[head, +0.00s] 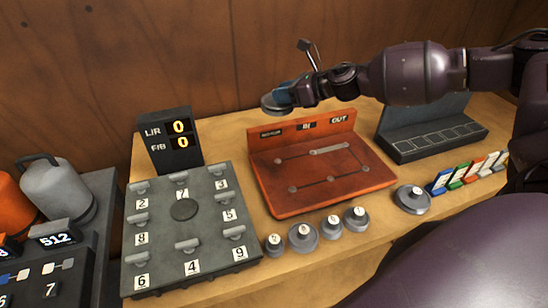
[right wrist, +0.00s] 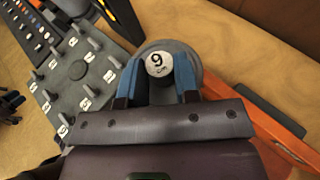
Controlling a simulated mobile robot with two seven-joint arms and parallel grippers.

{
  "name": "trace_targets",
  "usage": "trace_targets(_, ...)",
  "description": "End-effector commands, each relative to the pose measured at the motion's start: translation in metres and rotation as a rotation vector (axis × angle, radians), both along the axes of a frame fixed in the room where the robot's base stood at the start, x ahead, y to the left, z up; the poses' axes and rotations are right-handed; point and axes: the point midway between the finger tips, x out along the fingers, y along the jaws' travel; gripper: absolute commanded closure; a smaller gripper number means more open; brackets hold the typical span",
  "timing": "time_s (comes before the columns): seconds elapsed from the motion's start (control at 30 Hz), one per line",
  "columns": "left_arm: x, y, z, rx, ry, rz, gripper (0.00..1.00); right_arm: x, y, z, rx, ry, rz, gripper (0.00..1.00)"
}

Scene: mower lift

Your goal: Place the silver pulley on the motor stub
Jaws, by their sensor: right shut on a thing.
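My right gripper (head: 290,95) is shut on a silver pulley (head: 272,104), held in the air above and behind the red board. The red board (head: 320,200) has several small stubs and a pale slotted bar, with a back plate bearing labels such as IN and OUT. I cannot tell which stub is the motor stub.
Several silver pulleys (head: 303,237) stand along the board's front, with a larger one (head: 412,199) to the right. A grey numbered panel (head: 165,240) and a display (head: 170,140) are left. A dark rack (head: 440,138) and coloured tags (head: 470,172) are right.

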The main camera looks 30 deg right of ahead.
Motion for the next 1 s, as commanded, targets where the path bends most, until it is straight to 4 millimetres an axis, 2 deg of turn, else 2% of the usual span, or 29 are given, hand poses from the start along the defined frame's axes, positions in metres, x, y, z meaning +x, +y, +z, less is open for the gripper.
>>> trace_targets(0.6, -0.002, 0.000, -0.021, 0.001, 0.008, -0.001, 0.57, -0.001, 0.000, -0.127, 0.004, 0.004, -0.001, 0.96)
trace_targets(0.73, -0.002, 0.000, -0.023, 0.001, 0.010, -0.001, 0.57, -0.001, 0.000, -0.145, 0.004, 0.003, -0.001, 0.96)
trace_targets(1.0, -0.003, 0.000, -0.025, 0.001, 0.011, 0.000, 0.57, 0.000, 0.000, -0.160, 0.002, 0.001, 0.000, 0.96)
